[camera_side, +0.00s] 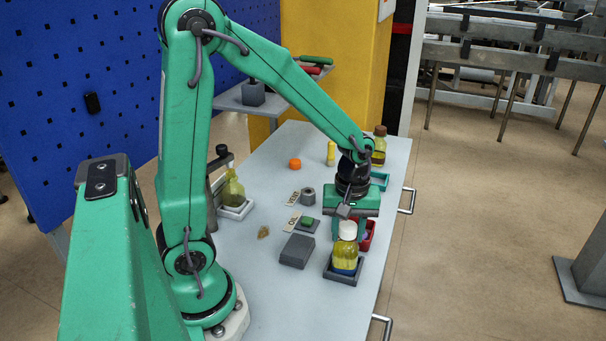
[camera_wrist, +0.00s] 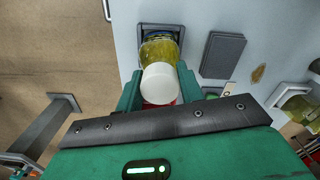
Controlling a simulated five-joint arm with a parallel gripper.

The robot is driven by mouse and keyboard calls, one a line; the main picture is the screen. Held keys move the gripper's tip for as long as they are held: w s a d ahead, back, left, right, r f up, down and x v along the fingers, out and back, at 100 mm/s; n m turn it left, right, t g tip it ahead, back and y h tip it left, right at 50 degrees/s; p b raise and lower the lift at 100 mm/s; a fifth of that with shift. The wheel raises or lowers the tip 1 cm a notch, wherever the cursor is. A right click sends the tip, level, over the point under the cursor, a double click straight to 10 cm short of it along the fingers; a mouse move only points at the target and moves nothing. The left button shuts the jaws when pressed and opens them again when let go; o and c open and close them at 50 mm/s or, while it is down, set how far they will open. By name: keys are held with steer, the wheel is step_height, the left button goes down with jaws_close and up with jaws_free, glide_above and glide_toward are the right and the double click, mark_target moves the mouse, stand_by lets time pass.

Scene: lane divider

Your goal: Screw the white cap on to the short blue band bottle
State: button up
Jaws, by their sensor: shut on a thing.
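The short blue band bottle (camera_side: 344,254) holds yellow liquid and stands upright in a dark square tray (camera_side: 329,274) near the table's right edge. Its blue band shows low on its side. The white cap (camera_side: 347,229) sits right above the bottle's mouth. In the wrist view the cap (camera_wrist: 160,83) hides the mouth, and the bottle (camera_wrist: 158,51) shows beyond it. My gripper (camera_wrist: 158,88) is shut on the cap, with one green finger on each side. Whether the cap is seated on the thread cannot be told.
A grey block (camera_side: 297,250) lies left of the tray. A red tray (camera_side: 369,236) is close behind my gripper. A brown-capped bottle (camera_side: 379,148), an orange cap (camera_side: 295,163) and a yellow bottle (camera_side: 331,153) stand farther back. Another bottle (camera_side: 232,190) stands at left. The table front is clear.

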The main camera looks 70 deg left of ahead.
steer(key=shift+m, duration=0.8)
steer(key=shift+m, duration=0.3)
steer(key=shift+m, duration=0.6)
steer(key=o, duration=0.6)
steer(key=shift+n, duration=0.9)
